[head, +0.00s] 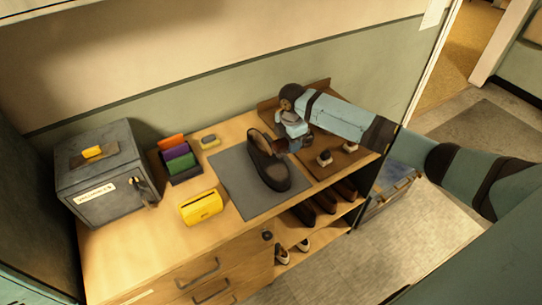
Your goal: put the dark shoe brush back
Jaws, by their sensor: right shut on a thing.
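My right gripper (291,143) reaches in from the right and is at the right side of the black shoe (266,170), which lies on a grey mat (235,183). The gripper is shut on a small dark brown thing (280,146), which looks like the dark shoe brush. It is partly hidden by the fingers, and I cannot tell if it touches the shoe. A brown wooden tray (331,170) with a raised back stands right of the mat, partly under my arm. Two small pale-and-dark items (324,158) (350,147) lie on it. My left gripper is out of view.
A yellow box (201,207) stands left of the mat. Behind it are a rack of coloured items (179,160) and a small yellow-grey block (210,141). A grey metal box (105,180) stands at far left. Shoes (325,201) fill shelves below. The bench front is clear.

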